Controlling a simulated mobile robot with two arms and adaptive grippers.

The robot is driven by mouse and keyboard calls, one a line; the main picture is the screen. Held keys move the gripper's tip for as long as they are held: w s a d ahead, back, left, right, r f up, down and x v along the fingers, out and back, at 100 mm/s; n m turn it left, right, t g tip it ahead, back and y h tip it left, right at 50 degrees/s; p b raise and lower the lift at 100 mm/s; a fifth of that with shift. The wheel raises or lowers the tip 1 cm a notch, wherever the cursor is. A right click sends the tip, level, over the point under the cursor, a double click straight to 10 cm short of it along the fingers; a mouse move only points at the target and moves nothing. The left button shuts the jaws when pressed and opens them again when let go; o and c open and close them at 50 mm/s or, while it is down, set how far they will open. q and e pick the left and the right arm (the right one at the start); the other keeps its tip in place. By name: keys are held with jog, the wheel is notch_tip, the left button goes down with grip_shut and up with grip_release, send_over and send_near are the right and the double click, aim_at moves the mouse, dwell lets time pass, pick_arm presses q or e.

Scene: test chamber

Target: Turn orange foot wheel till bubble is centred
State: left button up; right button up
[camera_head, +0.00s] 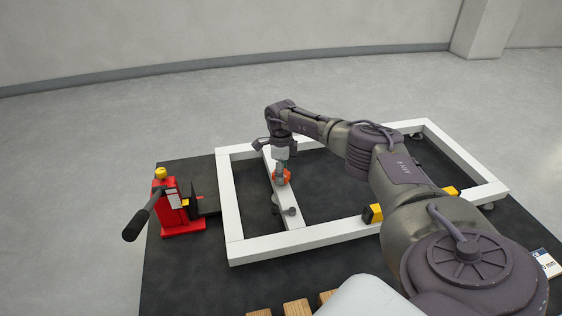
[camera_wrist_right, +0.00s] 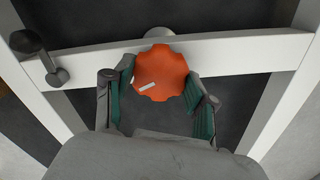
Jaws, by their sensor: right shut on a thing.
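The orange foot wheel (camera_head: 282,177) sits at the inner crossbar of the white frame (camera_head: 300,240). In the right wrist view the orange wheel (camera_wrist_right: 160,73) has a lobed rim and a short white mark on its face. My right gripper (camera_head: 281,170) reaches down over it. In the right wrist view its two green-padded fingers (camera_wrist_right: 160,95) are closed around the wheel's sides. A yellow spirit level (camera_head: 374,213) lies by the near rail, partly hidden behind my right arm; its bubble cannot be made out. My left gripper is not in view.
A red jack (camera_head: 175,207) with a black handle stands left of the frame. A dark crank-like part (camera_wrist_right: 42,58) sits on the crossbar near the wheel. Wooden blocks (camera_head: 296,308) lie at the near edge, and a printed card (camera_head: 547,263) lies at the right. The floor beyond the dark mat is clear.

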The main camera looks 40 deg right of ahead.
jog(key=o, duration=1.1)
jog(key=shift+d+r, duration=0.1)
jog(key=shift+r, duration=0.15)
jog(key=shift+c, duration=0.2)
jog(key=shift+o, duration=0.5)
jog(key=shift+f, duration=0.1)
notch_tip(320, 180, up, 12)
